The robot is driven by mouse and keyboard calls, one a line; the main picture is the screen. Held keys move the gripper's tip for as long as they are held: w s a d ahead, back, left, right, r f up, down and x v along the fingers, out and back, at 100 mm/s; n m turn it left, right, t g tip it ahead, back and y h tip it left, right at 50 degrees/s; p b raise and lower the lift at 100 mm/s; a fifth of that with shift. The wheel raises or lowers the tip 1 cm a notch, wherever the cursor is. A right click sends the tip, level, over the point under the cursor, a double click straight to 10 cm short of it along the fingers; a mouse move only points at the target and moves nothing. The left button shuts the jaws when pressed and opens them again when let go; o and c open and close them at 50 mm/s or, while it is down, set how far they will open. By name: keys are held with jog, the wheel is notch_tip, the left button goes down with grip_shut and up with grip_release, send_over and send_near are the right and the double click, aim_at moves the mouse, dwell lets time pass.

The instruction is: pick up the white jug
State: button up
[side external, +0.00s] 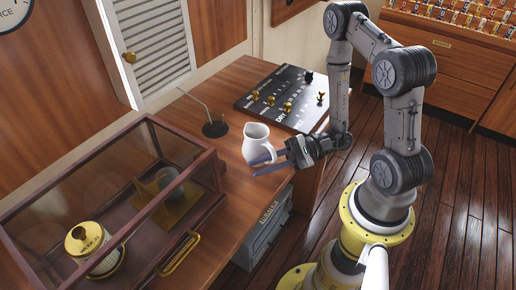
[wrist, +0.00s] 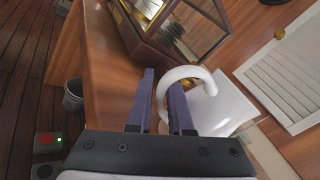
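The white jug (side external: 256,138) is upright over the wooden counter, close to its right edge in the side external view. I cannot tell whether its base touches the counter. My gripper (side external: 262,164) reaches it from the right, with its two purple fingers low beside the jug's body. In the wrist view the jug (wrist: 222,108) is right of the fingers, and its curved handle passes into the narrow gap between them. My gripper (wrist: 163,90) looks shut on the handle. The lower part of the handle is hidden by the fingers.
A glass-sided wooden case (side external: 160,215) stands on the counter at left. Behind the jug are a thin stand with a round black base (side external: 215,129) and a black control panel (side external: 283,98) with brass knobs. A grey box (side external: 264,232) is below the counter edge.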

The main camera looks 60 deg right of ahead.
jog(key=shift+w+a, duration=0.15)
jog(key=shift+a, duration=0.1)
grip_shut()
dwell(1.4)
